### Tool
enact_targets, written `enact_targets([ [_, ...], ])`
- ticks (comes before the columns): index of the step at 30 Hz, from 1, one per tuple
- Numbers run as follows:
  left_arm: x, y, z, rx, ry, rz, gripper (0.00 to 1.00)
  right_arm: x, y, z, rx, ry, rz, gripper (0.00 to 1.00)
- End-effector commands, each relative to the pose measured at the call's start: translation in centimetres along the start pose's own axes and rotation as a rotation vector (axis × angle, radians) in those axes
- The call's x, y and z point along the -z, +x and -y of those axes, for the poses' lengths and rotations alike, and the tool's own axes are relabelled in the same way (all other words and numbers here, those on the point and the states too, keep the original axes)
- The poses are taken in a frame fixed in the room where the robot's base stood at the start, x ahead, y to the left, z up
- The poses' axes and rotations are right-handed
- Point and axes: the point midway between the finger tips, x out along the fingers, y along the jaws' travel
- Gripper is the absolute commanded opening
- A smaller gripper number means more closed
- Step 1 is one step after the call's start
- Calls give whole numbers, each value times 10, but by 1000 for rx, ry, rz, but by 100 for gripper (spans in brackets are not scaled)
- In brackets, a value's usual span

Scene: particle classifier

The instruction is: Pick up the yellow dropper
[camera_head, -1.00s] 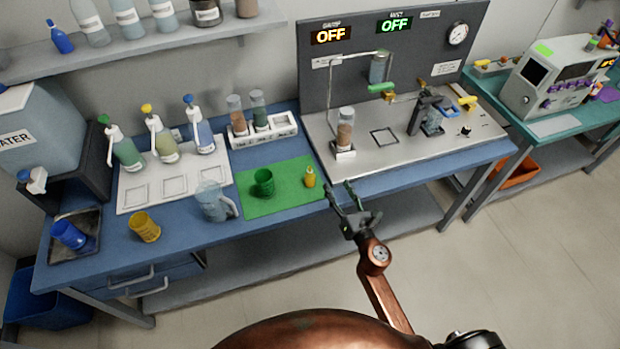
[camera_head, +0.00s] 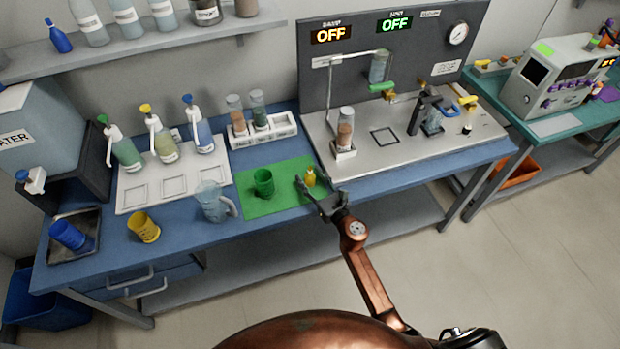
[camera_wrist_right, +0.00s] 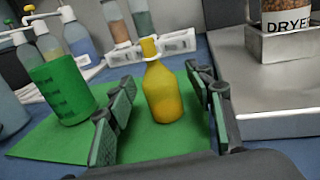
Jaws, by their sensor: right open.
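The yellow dropper (camera_head: 310,177) is a small yellow bottle standing upright on the right part of the green mat (camera_head: 258,205). It also shows in the right wrist view (camera_wrist_right: 162,95), with a white collar and a yellow top. My right gripper (camera_head: 313,184) is open, its two fingers on either side of the dropper. In the wrist view the fingers (camera_wrist_right: 166,118) stand apart from the bottle with gaps on both sides. My left gripper is not in view.
A green beaker (camera_head: 264,184) stands left of the dropper on the mat. A clear pitcher (camera_head: 213,202) and a yellow cup (camera_head: 144,227) stand farther left. The grey machine base (camera_head: 365,165) rises just right of the mat.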

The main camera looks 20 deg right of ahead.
Motion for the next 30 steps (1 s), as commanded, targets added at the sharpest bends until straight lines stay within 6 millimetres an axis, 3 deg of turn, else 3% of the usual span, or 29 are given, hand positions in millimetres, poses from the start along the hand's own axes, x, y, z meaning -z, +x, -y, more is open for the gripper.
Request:
enact_targets([
  [5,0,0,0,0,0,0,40,0,0,0,0,0,0,47],
  [21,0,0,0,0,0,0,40,0,0,0,1,0,0,11],
  [30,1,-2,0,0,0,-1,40,-4,-1,1,1,-1,1,11],
])
